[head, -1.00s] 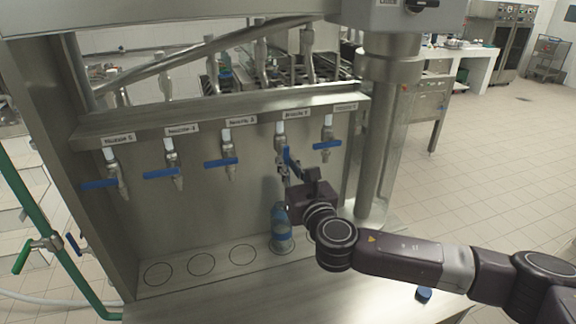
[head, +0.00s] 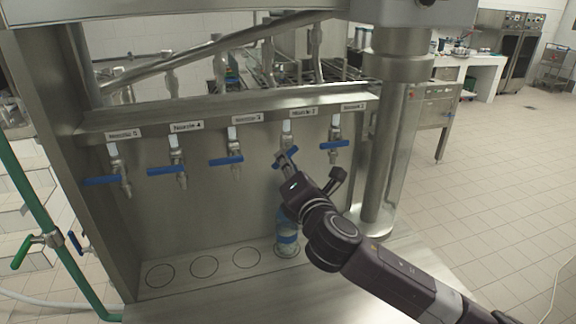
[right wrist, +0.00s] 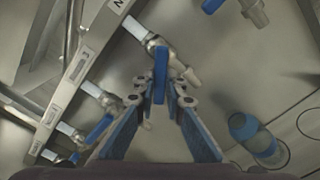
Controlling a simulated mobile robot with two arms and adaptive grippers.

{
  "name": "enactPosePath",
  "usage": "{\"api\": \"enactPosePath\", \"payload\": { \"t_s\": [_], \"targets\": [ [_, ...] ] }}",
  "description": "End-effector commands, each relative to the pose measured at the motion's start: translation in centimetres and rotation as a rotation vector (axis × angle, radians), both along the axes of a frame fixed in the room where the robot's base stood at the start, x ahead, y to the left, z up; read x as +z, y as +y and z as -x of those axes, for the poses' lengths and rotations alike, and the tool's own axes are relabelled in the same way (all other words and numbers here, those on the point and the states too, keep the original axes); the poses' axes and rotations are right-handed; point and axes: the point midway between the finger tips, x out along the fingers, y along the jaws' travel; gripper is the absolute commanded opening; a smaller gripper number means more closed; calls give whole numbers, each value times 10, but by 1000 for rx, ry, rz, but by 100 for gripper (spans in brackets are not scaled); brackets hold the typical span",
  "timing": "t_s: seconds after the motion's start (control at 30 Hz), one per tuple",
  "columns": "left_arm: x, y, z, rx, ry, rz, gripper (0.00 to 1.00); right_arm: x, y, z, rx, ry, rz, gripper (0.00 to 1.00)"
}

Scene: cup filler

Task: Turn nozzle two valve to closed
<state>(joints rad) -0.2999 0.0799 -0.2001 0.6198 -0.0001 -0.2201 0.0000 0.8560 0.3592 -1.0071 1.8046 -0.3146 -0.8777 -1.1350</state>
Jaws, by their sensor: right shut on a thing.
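The nozzle two valve is second from the right in the head view, under its label (head: 299,112). Its blue handle (head: 291,152) lies closer to horizontal, slightly tilted, partly hidden by my gripper. In the right wrist view the blue handle (right wrist: 160,72) stands between my fingertips. My right gripper (head: 283,161) is shut on this handle, reaching up from the lower right. Its fingers with blue pads also show in the right wrist view (right wrist: 160,92). My left gripper is not in view.
A clear bottle with a blue band (head: 288,238) stands upright below nozzle two. Other valves with blue handles flank it, the nearest being nozzle one (head: 334,145) and nozzle three (head: 226,161). Empty circles mark the steel shelf (head: 218,283) at left.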

Motion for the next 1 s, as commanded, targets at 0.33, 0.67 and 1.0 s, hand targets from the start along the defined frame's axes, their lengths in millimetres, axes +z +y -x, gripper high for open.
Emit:
{"api": "enactPosePath", "payload": {
  "t_s": [0.33, 0.67, 1.0],
  "targets": [
    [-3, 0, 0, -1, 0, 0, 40, 6, 5, 2, 0, 104, -312, 0],
    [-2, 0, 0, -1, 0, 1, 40, 13, 6, 2, 0, 178, -535, 0],
    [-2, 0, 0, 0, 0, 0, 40, 15, 6, 2, -1, 211, -640, 0]
  ]
}}
